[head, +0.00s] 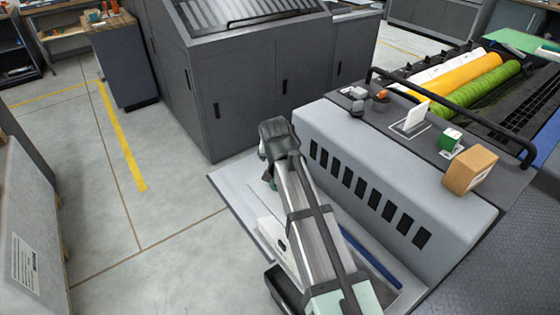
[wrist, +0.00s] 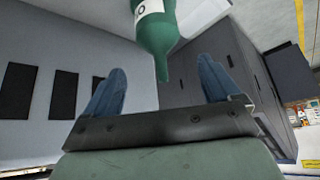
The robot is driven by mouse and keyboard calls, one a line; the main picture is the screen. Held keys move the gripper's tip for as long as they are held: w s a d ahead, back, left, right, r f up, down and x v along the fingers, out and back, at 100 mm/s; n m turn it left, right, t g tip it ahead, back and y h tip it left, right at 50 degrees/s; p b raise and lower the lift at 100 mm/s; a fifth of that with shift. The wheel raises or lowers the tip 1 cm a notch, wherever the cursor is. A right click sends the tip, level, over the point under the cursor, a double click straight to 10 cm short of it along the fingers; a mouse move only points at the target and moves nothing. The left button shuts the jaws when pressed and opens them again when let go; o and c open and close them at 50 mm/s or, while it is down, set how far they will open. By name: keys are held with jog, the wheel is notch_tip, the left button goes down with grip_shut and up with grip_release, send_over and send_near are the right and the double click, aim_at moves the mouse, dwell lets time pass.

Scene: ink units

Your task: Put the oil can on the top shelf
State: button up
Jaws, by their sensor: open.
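A dark green bottle-like container with a white label and a narrow spout (wrist: 154,30), which looks like the oil can, shows at the top of the wrist view. Its spout points down the picture into the gap between my fingers. My gripper (wrist: 161,68) is open, with one blue finger on each side of the spout and clear space on both sides. I cannot tell which surface is the top shelf.
The grey machine (head: 340,140) with dark slots stands right of my arm. Its top holds a cardboard box (head: 471,170), a small green-and-white box (head: 450,139) and a white card stand (head: 411,118). A dark grey cabinet (head: 245,95) stands behind. The floor at left is clear.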

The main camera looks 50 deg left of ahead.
jog(key=shift+v, duration=2.45)
